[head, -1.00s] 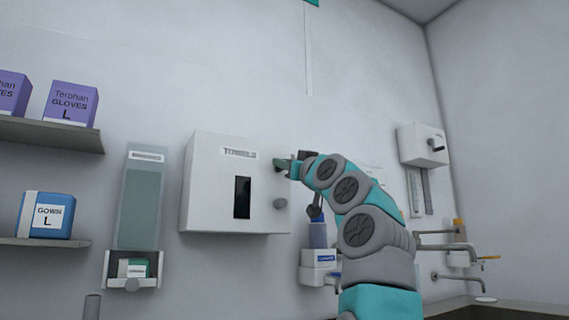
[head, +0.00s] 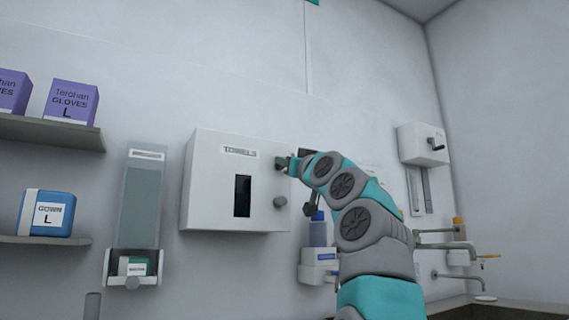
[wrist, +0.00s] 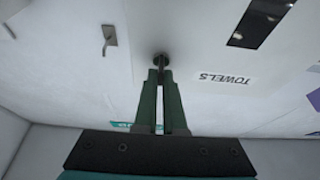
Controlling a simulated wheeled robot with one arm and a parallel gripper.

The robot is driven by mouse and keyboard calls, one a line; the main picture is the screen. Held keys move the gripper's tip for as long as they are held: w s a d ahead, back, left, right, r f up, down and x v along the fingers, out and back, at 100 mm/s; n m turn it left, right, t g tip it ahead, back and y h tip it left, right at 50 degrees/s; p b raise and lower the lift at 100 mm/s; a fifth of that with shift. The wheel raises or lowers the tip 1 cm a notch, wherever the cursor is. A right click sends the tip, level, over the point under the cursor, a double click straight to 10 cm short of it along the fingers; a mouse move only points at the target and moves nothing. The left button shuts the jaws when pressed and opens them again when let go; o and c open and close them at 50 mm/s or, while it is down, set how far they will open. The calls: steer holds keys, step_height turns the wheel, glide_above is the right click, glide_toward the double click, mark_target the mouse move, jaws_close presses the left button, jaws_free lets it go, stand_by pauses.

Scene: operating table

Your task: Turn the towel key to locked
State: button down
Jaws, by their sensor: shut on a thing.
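The white towel dispenser (head: 215,205) hangs on the wall, with a "TOWELS" label and a dark upright window. Its front also fills much of the wrist view (wrist: 205,95), where the label appears upside down. My gripper (head: 283,163) is at the upper right of the dispenser's front. In the wrist view my gripper (wrist: 162,75) has its green fingers closed on the small dark towel key (wrist: 160,59), which sticks out from the front. The fingertips hide part of the key, and I cannot read its turn angle.
A tall dispenser (head: 139,205) hangs to the left, near shelves with glove boxes (head: 71,102) and a blue gown box (head: 46,214). Bottles and taps are at the right, behind my arm.

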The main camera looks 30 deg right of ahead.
steer(key=shift+m, duration=0.3)
steer(key=c, duration=1)
jaws_free()
steer(key=b+v, duration=0.5)
steer(key=v, duration=0.2)
steer(key=shift+s+f, duration=0.2)
steer(key=shift+s, duration=0.15)
